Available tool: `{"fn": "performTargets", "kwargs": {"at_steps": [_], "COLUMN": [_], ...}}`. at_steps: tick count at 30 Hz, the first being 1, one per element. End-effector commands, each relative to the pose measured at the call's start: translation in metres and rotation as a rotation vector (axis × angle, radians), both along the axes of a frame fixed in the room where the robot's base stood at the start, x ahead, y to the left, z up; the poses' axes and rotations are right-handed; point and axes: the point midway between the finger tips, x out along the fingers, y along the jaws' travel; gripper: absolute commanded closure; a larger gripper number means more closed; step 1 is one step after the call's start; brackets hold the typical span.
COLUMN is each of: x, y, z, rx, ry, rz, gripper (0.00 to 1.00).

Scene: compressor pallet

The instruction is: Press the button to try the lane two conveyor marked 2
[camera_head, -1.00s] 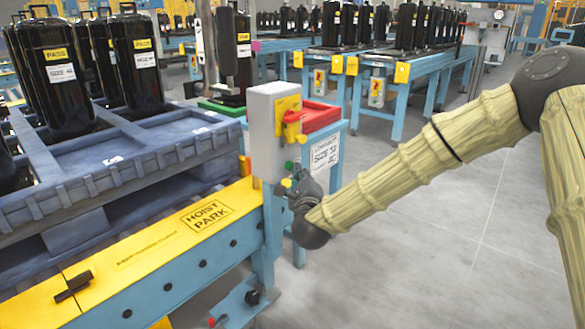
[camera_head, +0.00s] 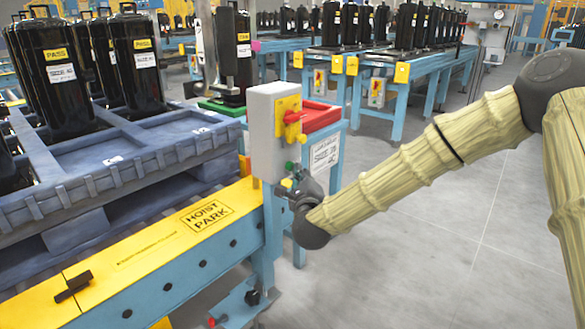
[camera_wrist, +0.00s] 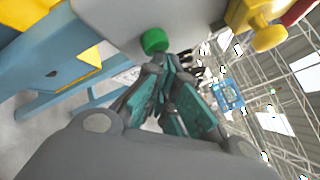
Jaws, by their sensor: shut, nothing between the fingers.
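A grey control box (camera_head: 272,132) stands at the end of the near blue and yellow conveyor. I can make out no 2 on this box. My gripper (camera_head: 290,183) is shut and empty, just below the green button. In the wrist view the green button (camera_wrist: 154,41) stands just beyond my closed fingertips (camera_wrist: 161,70). I cannot tell whether they touch it.
A blue-grey pallet (camera_head: 130,160) with black cylinders fills the left, beside the yellow HOIST PARK rail (camera_head: 160,240). A red tray (camera_head: 322,116) is behind the control box. Farther conveyors (camera_head: 425,68) carry more black cylinders and their own small boxes (camera_head: 376,92). The right floor is clear.

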Motion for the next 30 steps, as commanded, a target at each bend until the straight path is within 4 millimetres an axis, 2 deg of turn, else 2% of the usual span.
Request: {"fn": "performTargets", "kwargs": {"at_steps": [7,20,30], "x": [-0.007,-0.008,-0.021], "y": [-0.009,-0.011,-0.029], "z": [0.0,0.0,0.0], "rx": [0.0,0.0,0.0], "ry": [0.0,0.0,0.001], "rz": [0.0,0.0,0.0], "gripper": [1.0,1.0,1.0]}}
